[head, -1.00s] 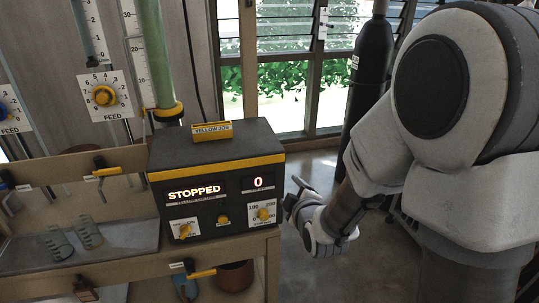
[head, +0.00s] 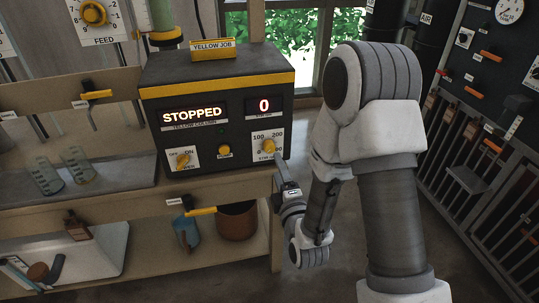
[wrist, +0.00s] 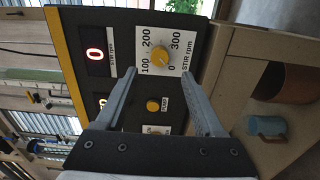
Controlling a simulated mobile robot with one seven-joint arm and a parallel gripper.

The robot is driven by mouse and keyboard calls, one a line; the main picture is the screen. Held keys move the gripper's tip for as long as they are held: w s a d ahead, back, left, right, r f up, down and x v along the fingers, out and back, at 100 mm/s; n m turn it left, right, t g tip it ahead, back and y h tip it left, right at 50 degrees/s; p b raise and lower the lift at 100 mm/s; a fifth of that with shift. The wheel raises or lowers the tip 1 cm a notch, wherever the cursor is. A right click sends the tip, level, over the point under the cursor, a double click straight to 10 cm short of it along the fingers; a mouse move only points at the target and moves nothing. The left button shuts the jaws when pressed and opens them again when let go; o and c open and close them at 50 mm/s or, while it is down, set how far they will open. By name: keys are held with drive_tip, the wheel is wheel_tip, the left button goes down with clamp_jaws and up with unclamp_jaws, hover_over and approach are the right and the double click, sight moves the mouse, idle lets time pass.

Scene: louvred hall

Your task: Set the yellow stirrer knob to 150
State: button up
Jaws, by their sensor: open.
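The yellow stirrer knob (head: 268,146) sits on a white dial plate marked STIR rpm (head: 267,156) at the right of the dark control box's front. It also shows in the wrist view (wrist: 160,55), ringed by the marks 0, 100, 200 and 300. The exact mark it points to is too small to tell. The stir display (head: 264,105) reads 0, and the wider display (head: 193,115) reads STOPPED. My gripper (head: 286,187) is open and empty, below and right of the knob. In the wrist view its fingertips (wrist: 157,77) are apart, with the knob beyond them, not touched.
A yellow pump button (head: 224,151) and an on/off knob (head: 183,160) are left of the stirrer knob. A yellow-handled valve (head: 201,211) and brown pot (head: 237,222) are below. Beakers (head: 77,165) stand on the left tray. Floor right of the bench is clear.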

sight(270, 149)
drive_tip(key=shift+w+a+f+b, duration=0.15)
drive_tip(key=shift+w+b, duration=0.2)
drive_tip(key=shift+b, duration=1.1)
drive_tip(key=shift+w+a+f+b, duration=0.1)
drive_tip(key=shift+w+b, duration=0.25)
drive_tip(key=shift+b, duration=1.05)
drive_tip(key=x, duration=0.2)
drive_tip(key=p+x, duration=0.1)
drive_tip(key=x, duration=0.3)
drive_tip(key=shift+w+r+p, duration=0.3)
drive_tip(key=shift+r+p, duration=0.1)
drive_tip(key=shift+f, duration=0.2)
drive_tip(key=shift+w+a+b, duration=0.15)
drive_tip(key=shift+w+b, duration=0.2)
drive_tip(key=shift+b, duration=0.3)
clamp_jaws()
